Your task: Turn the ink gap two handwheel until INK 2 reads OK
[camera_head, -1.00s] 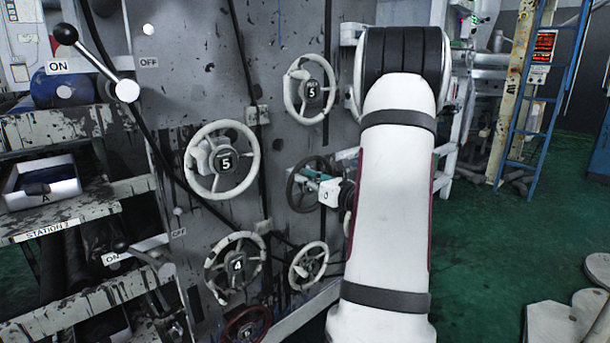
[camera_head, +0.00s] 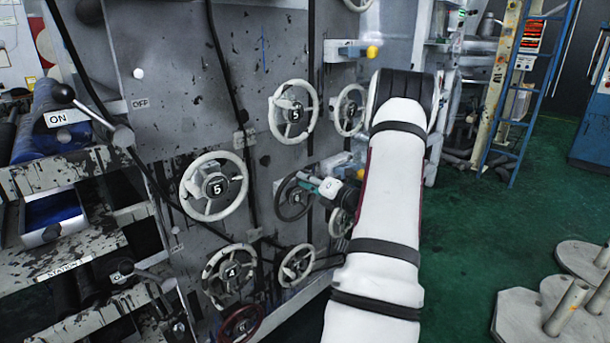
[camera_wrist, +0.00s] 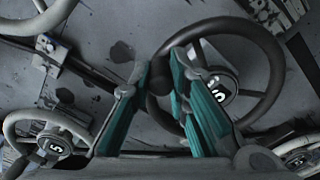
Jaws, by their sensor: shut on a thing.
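A dark grey handwheel (camera_head: 292,218) is on the spattered grey panel, left of my forearm. It also shows in the wrist view (camera_wrist: 272,58), with a numbered hub (camera_wrist: 222,88) that appears to read 5. My gripper (camera_head: 309,182) is at this wheel. In the wrist view its teal-padded fingers (camera_wrist: 160,68) are shut on the left part of the rim, where a dark knob-like piece sits between them. I cannot tell which line is INK 2.
Pale handwheels surround the dark one: one above (camera_head: 272,118), one left (camera_head: 184,190), two below (camera_head: 206,280) (camera_head: 285,275). Station shelves (camera_head: 100,255) stand at the left. A blue ladder (camera_head: 528,100) stands at the right. Pale discs with posts (camera_head: 515,315) lie on green floor, which is otherwise open.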

